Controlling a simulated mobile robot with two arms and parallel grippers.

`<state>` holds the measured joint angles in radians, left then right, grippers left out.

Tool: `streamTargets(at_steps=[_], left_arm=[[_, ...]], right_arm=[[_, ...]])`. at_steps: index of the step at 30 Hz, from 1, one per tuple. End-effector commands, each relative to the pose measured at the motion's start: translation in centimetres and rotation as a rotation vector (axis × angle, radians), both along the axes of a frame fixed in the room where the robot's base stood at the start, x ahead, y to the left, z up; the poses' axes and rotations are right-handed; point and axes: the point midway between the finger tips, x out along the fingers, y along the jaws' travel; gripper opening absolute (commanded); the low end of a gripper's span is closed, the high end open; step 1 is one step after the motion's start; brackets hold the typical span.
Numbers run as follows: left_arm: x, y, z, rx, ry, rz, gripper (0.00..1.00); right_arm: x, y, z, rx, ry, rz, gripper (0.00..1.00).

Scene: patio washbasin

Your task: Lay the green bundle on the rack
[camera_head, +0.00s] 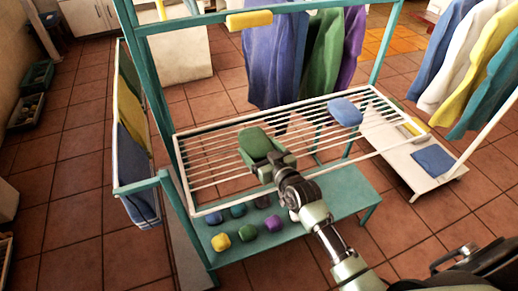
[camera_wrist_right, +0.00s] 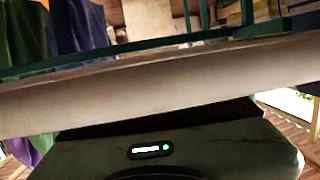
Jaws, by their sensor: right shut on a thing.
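The green bundle (camera_head: 258,144) is a folded, rounded cloth over the left-middle part of the rack in the head view. My right gripper (camera_head: 272,165) is shut on its near side. The rack (camera_head: 226,205) is a white frame with thin parallel bars, held by a teal stand. I cannot tell whether the bundle touches the bars. In the right wrist view a thick pale bar (camera_wrist_right: 130,88) crosses in front of the camera and the bundle cannot be made out. My left gripper is not in view.
A blue bundle (camera_head: 345,112) lies at the rack's far right. A yellow roll (camera_head: 249,19) sits on the upper teal rail. Several coloured bundles rest on the teal shelf (camera_head: 345,207) below. Garments hang behind and at right. Bare bars lie between the two bundles.

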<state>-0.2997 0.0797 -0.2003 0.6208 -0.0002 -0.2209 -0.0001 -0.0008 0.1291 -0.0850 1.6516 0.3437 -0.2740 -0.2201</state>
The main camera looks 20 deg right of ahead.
Motion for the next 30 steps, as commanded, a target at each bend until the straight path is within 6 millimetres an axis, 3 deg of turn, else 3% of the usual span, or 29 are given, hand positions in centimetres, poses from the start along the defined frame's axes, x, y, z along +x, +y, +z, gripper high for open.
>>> streamTargets(at_steps=[8, 9, 11, 21, 26, 30], left_arm=[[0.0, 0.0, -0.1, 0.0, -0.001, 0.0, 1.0], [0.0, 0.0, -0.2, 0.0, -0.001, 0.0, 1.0], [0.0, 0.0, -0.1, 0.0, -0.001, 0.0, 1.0], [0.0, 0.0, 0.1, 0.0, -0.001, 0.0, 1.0], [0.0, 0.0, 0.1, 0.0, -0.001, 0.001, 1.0], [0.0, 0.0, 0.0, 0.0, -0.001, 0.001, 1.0]], right_arm=[[0.0, 0.0, -0.2, 0.0, -0.001, 0.0, 0.39], [0.0, 0.0, -0.3, 0.0, 0.0, 0.0, 0.86], [0.0, 0.0, -0.2, 0.001, 0.0, 0.0, 1.0], [-0.2, 0.0, 0.1, 0.0, 0.001, 0.0, 1.0], [-2.7, -0.4, 0.5, 0.0, 0.003, 0.0, 1.0], [-5.7, -0.9, 1.1, 0.0, 0.003, 0.0, 1.0]])
